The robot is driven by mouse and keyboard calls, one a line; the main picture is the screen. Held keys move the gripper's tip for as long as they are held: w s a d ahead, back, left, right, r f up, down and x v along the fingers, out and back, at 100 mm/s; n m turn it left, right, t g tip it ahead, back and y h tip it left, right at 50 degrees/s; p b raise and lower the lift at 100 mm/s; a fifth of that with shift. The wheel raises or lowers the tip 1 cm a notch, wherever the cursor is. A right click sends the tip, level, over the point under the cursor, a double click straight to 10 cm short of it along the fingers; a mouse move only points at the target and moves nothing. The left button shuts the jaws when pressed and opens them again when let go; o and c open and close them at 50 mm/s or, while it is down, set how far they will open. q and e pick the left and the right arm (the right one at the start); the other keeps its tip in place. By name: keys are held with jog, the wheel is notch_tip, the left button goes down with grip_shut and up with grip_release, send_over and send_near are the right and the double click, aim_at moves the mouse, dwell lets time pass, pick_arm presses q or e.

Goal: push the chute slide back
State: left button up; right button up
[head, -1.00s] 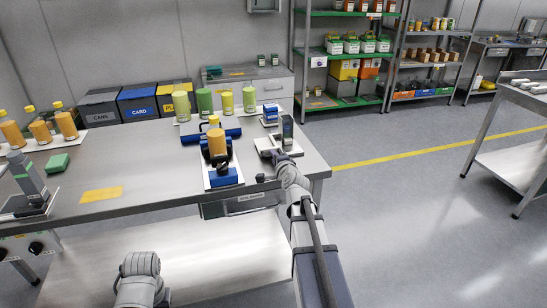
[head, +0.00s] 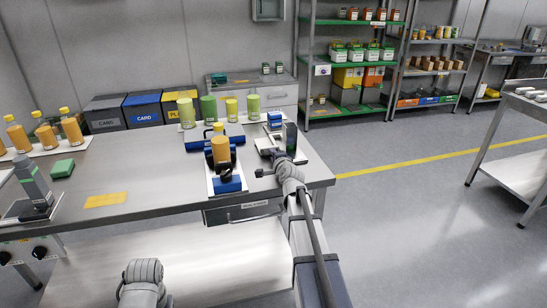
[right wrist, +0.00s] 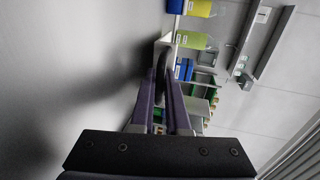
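On the right end of the steel table (head: 125,218), a small station with a pale base and a dark upright block (head: 291,138) stands at the back. I cannot make out which part is the chute slide. My right gripper (head: 275,156) reaches low in front of this station and partly hides it. In the right wrist view its two purple fingers (right wrist: 162,90) have a narrow gap, with a dark curved part (right wrist: 162,62) at the tips; whether they grip it is unclear. My left gripper is not in view; only part of my left arm shows at the bottom.
A blue fixture (head: 229,186) holding an orange bottle (head: 220,150) stands left of my right gripper. Green and yellow containers (head: 208,107) line the back edge. A grey device (head: 33,185) stands at the left. The table's front middle is clear, with a yellow patch (head: 106,200).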

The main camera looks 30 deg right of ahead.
jog(key=shift+o, duration=0.9)
jog(key=shift+w+d, duration=0.1)
jog(key=shift+w, duration=0.1)
jog(key=shift+s, duration=0.15)
jog(key=p+v, duration=0.1)
jog(key=v, duration=0.6)
jog(key=shift+s+r+p, duration=0.1)
jog(key=shift+s+p, duration=0.25)
jog(key=shift+s, duration=0.05)
